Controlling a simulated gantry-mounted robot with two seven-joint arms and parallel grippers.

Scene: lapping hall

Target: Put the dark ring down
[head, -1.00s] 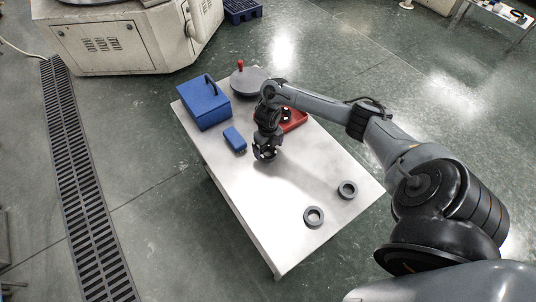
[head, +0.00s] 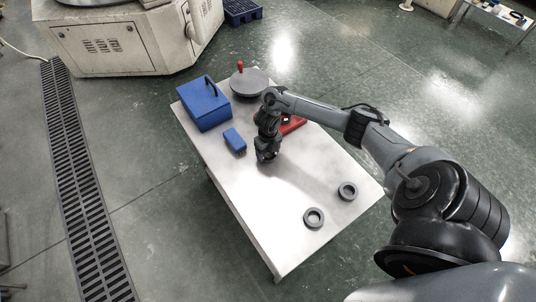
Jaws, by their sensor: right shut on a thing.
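My right gripper (head: 266,157) points down over the middle of the metal table (head: 240,185). It is shut on the dark ring, which is small and mostly hidden among the dark fingers. I cannot tell whether the ring touches the table top. My left gripper is not in view.
Two grey rings, one nearer (head: 314,217) and one farther right (head: 347,190), lie on the near part of the table. A blue box (head: 205,108), a blue block (head: 235,140), a grey disc with red knob (head: 250,84) and a red tray (head: 294,126) stand beyond.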

